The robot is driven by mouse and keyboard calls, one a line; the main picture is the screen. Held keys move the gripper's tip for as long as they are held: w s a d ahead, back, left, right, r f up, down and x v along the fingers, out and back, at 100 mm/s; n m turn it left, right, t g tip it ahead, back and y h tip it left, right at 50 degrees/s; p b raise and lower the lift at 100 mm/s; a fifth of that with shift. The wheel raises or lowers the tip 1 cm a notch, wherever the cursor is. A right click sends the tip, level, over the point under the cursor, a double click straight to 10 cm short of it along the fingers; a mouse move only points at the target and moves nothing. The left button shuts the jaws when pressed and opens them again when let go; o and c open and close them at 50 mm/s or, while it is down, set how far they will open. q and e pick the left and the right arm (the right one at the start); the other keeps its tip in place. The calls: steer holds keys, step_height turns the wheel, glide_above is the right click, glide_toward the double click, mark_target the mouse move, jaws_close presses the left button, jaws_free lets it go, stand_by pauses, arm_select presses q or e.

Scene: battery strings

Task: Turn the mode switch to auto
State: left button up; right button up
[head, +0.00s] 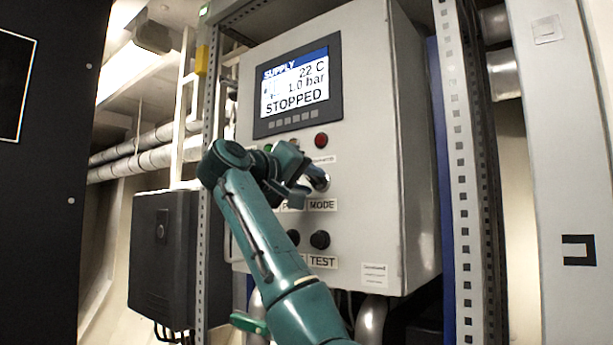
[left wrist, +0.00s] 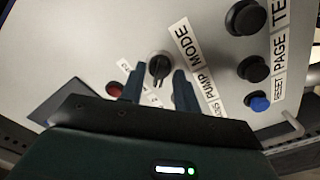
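The mode switch (head: 319,179) is a dark round knob with a pale ring on the grey cabinet's front, just above the MODE label (head: 322,205). In the left wrist view the black switch knob (left wrist: 159,66) sits between the tips of my left gripper (left wrist: 159,76). The two fingers are open, one on each side of the knob, with gaps showing. In the head view my left gripper (head: 303,181) is at the switch and partly covers it. I cannot read which mode the switch points to. My right gripper is not in view.
The cabinet screen (head: 298,92) reads SUPPLY, 22 C, 1.0 bar, STOPPED. A red lamp (head: 321,140) is above the switch. A black TEST button (head: 320,240) is below. A blue button (left wrist: 259,103) and other black buttons show in the wrist view. A perforated metal post (head: 462,170) stands at right.

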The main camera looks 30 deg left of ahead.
arm_select(q)
steer(key=shift+c, duration=0.5)
jaws_close()
